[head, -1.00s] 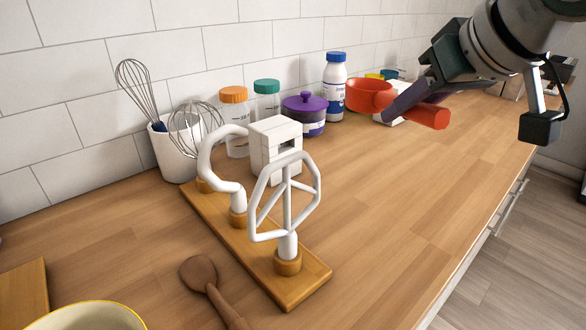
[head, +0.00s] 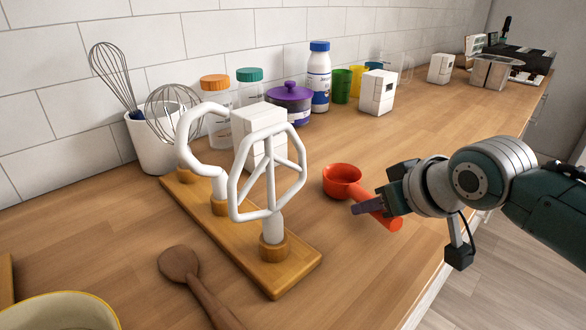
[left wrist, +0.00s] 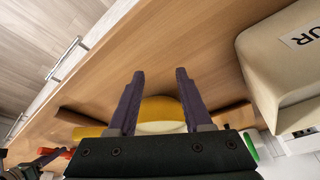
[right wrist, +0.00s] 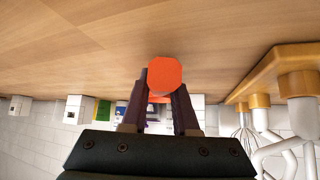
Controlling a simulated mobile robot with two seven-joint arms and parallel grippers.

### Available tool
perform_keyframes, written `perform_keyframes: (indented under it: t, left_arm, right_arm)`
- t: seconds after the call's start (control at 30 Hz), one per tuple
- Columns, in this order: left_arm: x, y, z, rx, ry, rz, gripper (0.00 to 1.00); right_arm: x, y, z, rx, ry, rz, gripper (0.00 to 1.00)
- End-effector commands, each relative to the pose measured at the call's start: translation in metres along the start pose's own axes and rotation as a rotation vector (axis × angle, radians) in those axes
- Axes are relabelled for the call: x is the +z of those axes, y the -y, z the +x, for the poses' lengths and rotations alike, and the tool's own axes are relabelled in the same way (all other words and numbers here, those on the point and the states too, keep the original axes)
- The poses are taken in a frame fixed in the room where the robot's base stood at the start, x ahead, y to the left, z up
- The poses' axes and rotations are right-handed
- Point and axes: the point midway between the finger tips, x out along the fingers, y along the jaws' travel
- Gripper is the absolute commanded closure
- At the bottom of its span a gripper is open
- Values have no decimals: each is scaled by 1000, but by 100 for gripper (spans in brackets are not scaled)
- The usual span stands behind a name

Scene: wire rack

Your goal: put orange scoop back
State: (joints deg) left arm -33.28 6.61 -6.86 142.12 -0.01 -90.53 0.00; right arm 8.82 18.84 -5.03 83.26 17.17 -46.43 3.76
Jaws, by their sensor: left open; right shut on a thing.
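The orange scoop (head: 342,176) is a round cup with a thick handle, right of the middle in the head view. My right gripper (head: 362,207) is shut on its handle, with the cup pointing left and away. I cannot tell exactly how high the scoop is above the counter. The right wrist view shows the handle end (right wrist: 164,74) between the fingers. A green cup (head: 342,86) and a yellow cup (head: 356,80) stand at the back wall. My left gripper (left wrist: 160,74) is open and empty, above a yellow-rimmed bowl; it is out of the head view.
A wooden stand (head: 300,262) with white mixer attachments is left of the scoop. A white bottle (head: 318,80), a purple-lidded pot (head: 289,108) and a white block (head: 377,92) line the wall. A wooden spoon (head: 180,263) lies in front. The counter behind the scoop is clear.

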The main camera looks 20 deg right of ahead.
Motion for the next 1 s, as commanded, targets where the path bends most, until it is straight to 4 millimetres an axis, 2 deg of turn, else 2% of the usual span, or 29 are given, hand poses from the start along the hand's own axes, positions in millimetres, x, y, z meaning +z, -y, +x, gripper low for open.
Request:
perform_keyframes:
  t: [0.4,0.43,0.67,0.7,1.0]
  left_arm:
    - [1,0,4,0,0,0,50]
    - [1,0,3,0,0,1,50]
    - [1,1,3,-3,1,4,50]
    - [1,1,3,-4,1,5,50]
    - [0,2,0,-6,1,8,50]
  right_arm:
    - [5,0,6,1,-2,-1,100]
    - [5,0,6,1,-1,-1,71]
    - [5,0,5,0,-1,-1,45]
    - [5,0,5,1,-1,-1,42]
    - [1,0,2,1,-2,-1,42]
